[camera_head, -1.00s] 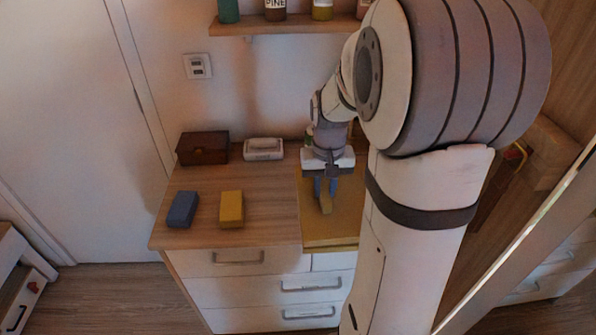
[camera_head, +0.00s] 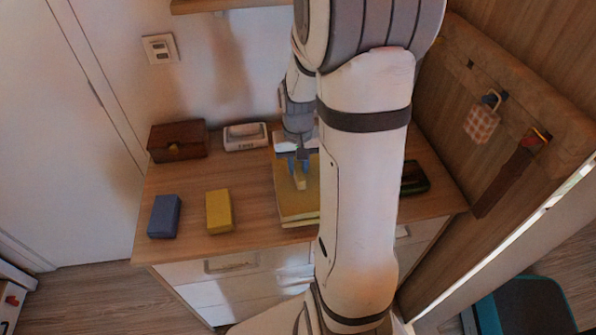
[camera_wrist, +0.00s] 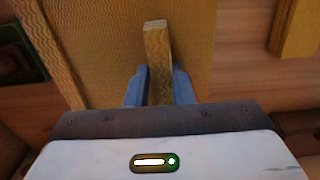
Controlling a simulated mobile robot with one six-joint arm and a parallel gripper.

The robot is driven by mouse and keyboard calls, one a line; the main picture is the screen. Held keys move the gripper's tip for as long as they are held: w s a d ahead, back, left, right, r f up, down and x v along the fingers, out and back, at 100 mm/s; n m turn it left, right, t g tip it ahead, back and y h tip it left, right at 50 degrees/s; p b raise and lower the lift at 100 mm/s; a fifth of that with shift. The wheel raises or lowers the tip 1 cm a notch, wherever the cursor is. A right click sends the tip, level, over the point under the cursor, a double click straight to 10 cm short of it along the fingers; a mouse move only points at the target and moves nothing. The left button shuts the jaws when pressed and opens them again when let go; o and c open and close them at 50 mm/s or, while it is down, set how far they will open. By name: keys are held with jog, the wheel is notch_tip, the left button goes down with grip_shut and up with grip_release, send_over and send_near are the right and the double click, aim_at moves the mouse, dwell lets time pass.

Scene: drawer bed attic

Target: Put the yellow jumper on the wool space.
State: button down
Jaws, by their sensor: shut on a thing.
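The yellow jumper appears as a flat, folded yellow slab (camera_head: 297,209) on or just above the dresser top, in the middle of the head view. It fills much of the wrist view with a wavy knit texture (camera_wrist: 100,65). My gripper (camera_head: 299,170) points down over it. Its blue fingers (camera_wrist: 158,88) are shut on a narrow upright tan-yellow piece (camera_wrist: 157,45) that rises from the slab and seems part of it. Whether the slab touches the wood is unclear. I cannot make out which spot is the wool space.
On the dresser top (camera_head: 253,180) are a blue block (camera_head: 164,216), a yellow block (camera_head: 219,211), a brown box (camera_head: 178,141), a white labelled holder (camera_head: 246,136) and a dark green tray (camera_head: 414,178). A rail (camera_head: 510,85) with hanging items runs along the right. Bare wood lies left of the slab.

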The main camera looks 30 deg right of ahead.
jog(key=shift+f, duration=1.55)
jog(key=shift+s, duration=0.1)
jog(key=shift+f, duration=0.15)
jog(key=c, duration=1.3)
grip_release()
jog(key=shift+o, duration=0.2)
